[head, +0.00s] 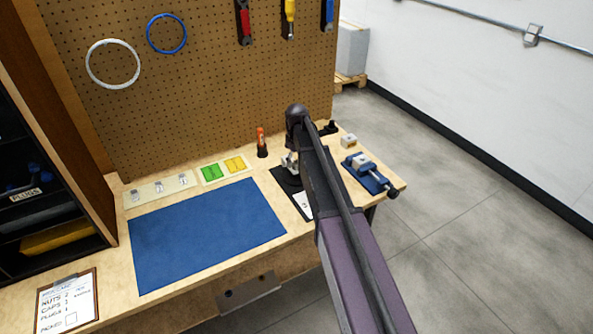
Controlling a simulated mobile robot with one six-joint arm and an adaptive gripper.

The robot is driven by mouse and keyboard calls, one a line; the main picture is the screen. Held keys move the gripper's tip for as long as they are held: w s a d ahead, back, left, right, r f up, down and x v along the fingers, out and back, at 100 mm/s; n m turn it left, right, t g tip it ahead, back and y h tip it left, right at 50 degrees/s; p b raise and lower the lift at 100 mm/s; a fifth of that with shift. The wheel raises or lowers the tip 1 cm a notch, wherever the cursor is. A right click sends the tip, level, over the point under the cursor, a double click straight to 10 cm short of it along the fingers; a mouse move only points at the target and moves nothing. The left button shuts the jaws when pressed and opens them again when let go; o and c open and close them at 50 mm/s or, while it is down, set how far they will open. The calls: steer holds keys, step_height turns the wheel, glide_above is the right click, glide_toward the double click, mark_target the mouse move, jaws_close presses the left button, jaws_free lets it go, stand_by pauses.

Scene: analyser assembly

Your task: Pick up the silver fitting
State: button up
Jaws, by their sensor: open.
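Three small silver pieces stand in a row on a cream strip (146,194) at the back left of the bench: a left one (135,195), a middle one (159,187) and a right one (183,180). They are too small for me to tell which is the silver fitting. My arm crosses the view from the lower right. What looks like my gripper (290,176) shows partly behind it, low over a black mat (283,180), well to the right of the silver pieces. Its fingertips are too small and covered to make out. I see nothing held in it.
A blue mat (205,235) lies bare in front of the strip. Green pieces (211,171) and yellow pieces (235,164) sit on a pale tray, beside an orange-topped tool (261,142). A blue vise (368,174) stands at right. A dark shelf (40,190) and clipboard (67,302) are at left.

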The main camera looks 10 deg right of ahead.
steer(key=shift+f+b, duration=0.6)
steer(key=shift+f, duration=0.3)
jaws_close()
